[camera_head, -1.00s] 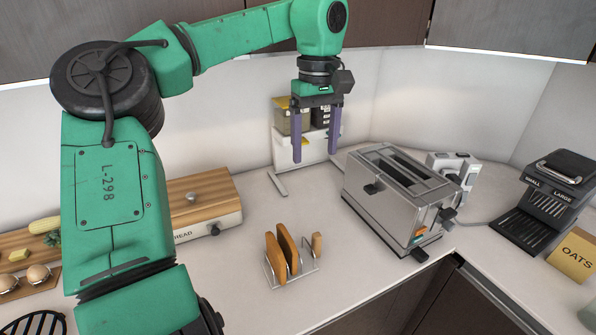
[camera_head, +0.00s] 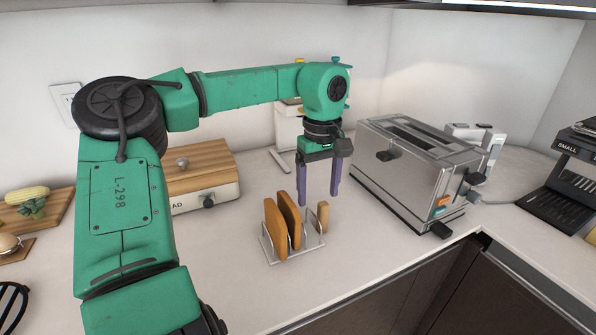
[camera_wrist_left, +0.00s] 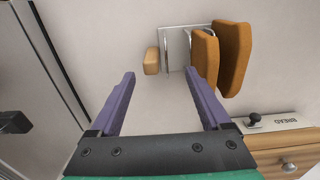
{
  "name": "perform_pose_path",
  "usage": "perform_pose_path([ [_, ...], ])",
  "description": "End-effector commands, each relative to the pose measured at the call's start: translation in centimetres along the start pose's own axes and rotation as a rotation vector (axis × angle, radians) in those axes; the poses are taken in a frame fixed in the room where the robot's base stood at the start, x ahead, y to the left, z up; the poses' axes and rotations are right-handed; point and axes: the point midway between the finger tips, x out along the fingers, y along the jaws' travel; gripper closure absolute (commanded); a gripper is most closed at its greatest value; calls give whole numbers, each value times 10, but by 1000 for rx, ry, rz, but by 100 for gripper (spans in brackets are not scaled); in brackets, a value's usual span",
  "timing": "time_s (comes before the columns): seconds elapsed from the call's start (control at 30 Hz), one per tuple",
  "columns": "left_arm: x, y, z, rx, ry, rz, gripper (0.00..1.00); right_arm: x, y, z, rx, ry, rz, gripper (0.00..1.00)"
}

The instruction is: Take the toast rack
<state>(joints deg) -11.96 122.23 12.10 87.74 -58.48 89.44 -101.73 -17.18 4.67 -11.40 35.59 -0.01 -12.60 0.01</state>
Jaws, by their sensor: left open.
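The toast rack (camera_head: 270,250) is a small wire rack standing on the white counter. In the left wrist view the rack (camera_wrist_left: 176,50) is at the top, ahead of the fingers. My left gripper (camera_head: 319,186) has two purple fingers pointing down, open and empty, above and a little behind the rack's right part. In the left wrist view the open fingers (camera_wrist_left: 160,95) are apart from the rack. My right gripper is not in view.
A silver toaster (camera_head: 408,175) stands right of the rack. A wooden-topped bread box (camera_head: 205,175) is behind left. A black and grey machine (camera_head: 560,190) is far right. The counter's front edge lies close in front of the rack; bare counter surrounds it.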

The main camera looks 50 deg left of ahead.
Motion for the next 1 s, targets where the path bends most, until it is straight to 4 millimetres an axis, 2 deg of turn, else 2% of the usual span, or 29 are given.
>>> perform_pose_path([
  [0.27, 47, 6, 1, 1, -2, -3, 19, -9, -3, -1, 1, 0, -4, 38],
  [0.5, 53, 6, 1, 1, 0, 0, 19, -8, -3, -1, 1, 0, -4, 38],
  [0.57, 53, 6, 1, 1, 0, 0, 38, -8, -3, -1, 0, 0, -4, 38],
  [0.7, 52, 6, 1, 1, 0, -1, 92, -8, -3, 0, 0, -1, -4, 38],
  [0.73, 52, 6, 1, 1, 0, -1, 100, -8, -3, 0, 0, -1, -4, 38],
  [1.0, 52, 6, 1, 1, 1, 0, 100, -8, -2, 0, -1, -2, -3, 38],
])
